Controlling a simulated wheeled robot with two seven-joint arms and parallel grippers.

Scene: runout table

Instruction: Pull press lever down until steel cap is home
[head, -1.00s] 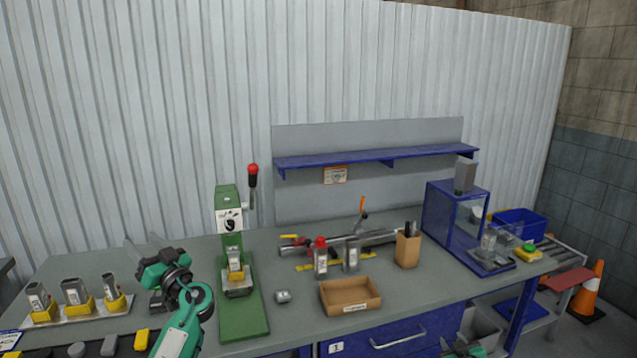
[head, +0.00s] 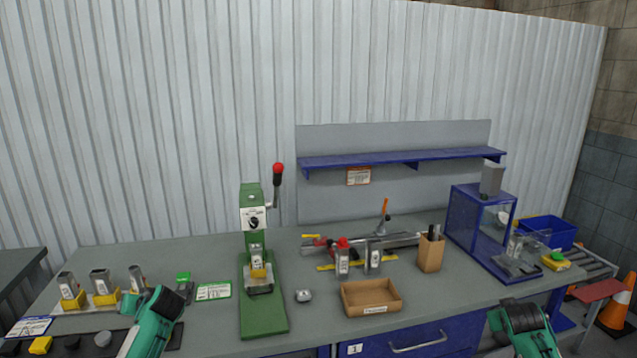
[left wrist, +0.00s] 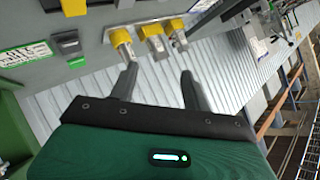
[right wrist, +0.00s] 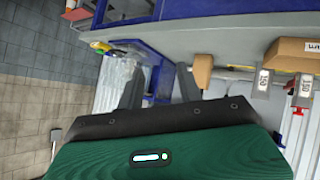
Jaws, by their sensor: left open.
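The green press (head: 250,215) stands on the bench left of centre. Its lever (head: 276,187) points up, with a red knob (head: 278,168) on top. A grey metal part in a yellow holder (head: 258,270) sits under the press head. I cannot make out the steel cap or how deep it sits. My left gripper (head: 172,298) is left of the press, apart from the lever; the left wrist view shows its fingers (left wrist: 158,78) open and empty. My right gripper (head: 518,312) is at the front right, far from the press; its fingers (right wrist: 160,82) are apart and empty.
Metal parts in yellow holders (head: 102,300) stand at the left. A green-edged card (head: 213,291) lies beside the press. A small grey piece (head: 303,296) and a cardboard tray (head: 370,310) are to its right. A blue-framed fixture (head: 465,230) stands further right.

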